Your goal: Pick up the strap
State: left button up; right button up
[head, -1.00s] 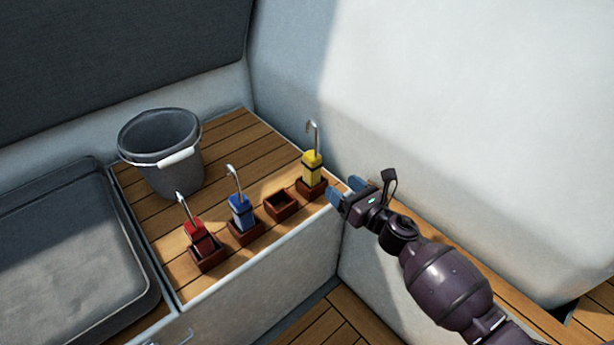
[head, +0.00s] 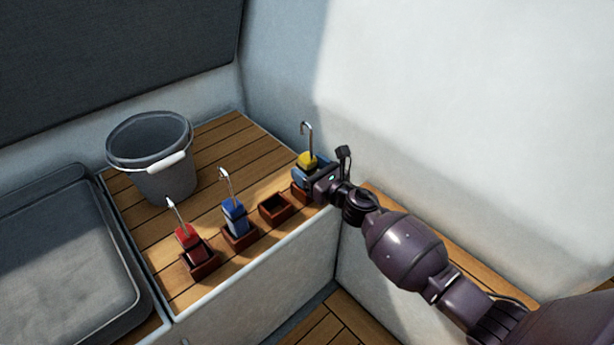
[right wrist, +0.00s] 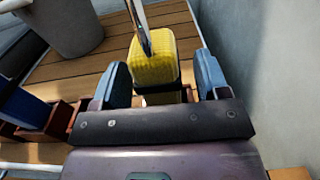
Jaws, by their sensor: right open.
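Three rolled straps with metal hooks stand upright in small brown boxes on the wooden bench: a red strap (head: 187,238), a blue strap (head: 234,215) and a yellow strap (head: 307,161). My right gripper (head: 304,175) is at the yellow strap, and its blue fingers are open on either side of it. In the right wrist view the yellow strap (right wrist: 152,62) stands between the two fingertips of the right gripper (right wrist: 163,78), with a gap on each side. The yellow strap's lower part and most of its box are hidden by the gripper. My left gripper is not in view.
An empty brown box (head: 275,207) stands between the blue strap and my right gripper. A grey bucket (head: 153,160) with a white handle stands behind on the bench (head: 222,147). A grey tray (head: 62,260) lies at left. A pale wall (head: 440,100) rises at right.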

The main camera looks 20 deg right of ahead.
jog(key=shift+x, duration=1.2)
jog(key=c, duration=1.2)
